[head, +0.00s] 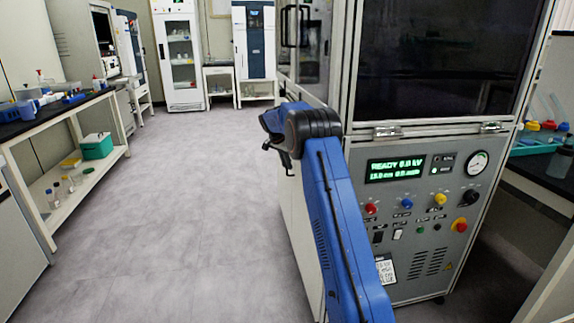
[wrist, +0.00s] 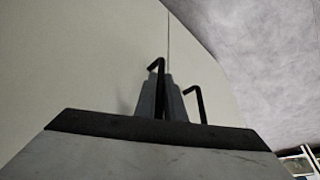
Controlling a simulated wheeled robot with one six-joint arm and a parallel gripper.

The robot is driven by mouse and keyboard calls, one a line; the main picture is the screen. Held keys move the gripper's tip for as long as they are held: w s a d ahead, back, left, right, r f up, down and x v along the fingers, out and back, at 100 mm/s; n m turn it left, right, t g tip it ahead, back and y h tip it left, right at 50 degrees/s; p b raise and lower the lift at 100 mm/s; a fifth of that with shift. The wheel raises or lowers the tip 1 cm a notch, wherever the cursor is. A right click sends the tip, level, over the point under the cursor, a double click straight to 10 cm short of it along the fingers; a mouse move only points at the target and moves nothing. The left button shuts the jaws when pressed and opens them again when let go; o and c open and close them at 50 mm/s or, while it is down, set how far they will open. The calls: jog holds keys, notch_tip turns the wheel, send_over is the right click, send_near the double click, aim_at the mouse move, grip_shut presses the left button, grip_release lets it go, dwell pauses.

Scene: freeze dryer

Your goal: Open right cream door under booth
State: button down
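In the wrist view, two flat cream doors (wrist: 95,60) meet at a thin seam and look closed. Each has a black bent bar handle near the seam. The nearer handle (wrist: 156,65) rises between the two grey fingers of my gripper (wrist: 163,82). The fingers sit close on both sides of this bar, but contact is not clear. The other handle (wrist: 197,104) stands free to the right of the fingers. In the head view, my blue arm reaches along the booth's left side, where part of a cream panel (head: 297,222) shows; the fingers are mostly hidden there.
The booth's grey control panel (head: 420,215) with buttons and a lit display is right of my arm. A wide grey floor (head: 180,190) lies open to the left. A bench (head: 110,165) with labware runs along the left wall. A glass-door cabinet (head: 180,60) stands at the back.

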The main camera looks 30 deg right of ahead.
jog(key=s+a+n+t+y, duration=0.1)
jog(key=s+a+n, duration=0.15)
jog(key=a, duration=0.85)
jog(key=s+a+n+t, duration=0.1)
jog(key=s+a+n, duration=0.15)
jog(key=a, duration=0.95)
jog(key=s+a+n+t+y, duration=0.15)
jog(key=a+n, duration=0.25)
jog(key=a, duration=0.7)
jog(key=s+a+n+y, duration=0.1)
jog(key=s+a+n, duration=0.3)
jog(key=s+a, duration=0.9)
jog(key=s+a+n+y, duration=0.1)
jog(key=s+a+n, duration=0.2)
jog(key=s, duration=0.7)
jog(key=s+a+n+y, duration=0.1)
jog(key=s+a+n, duration=0.2)
jog(key=s, duration=0.7)
jog(key=shift+s+a+g, duration=0.15)
jog(key=shift+a+g, duration=0.2)
jog(key=shift+a, duration=0.3)
jog(key=shift+y, duration=0.25)
jog(key=c, duration=2.1)
grip_release()
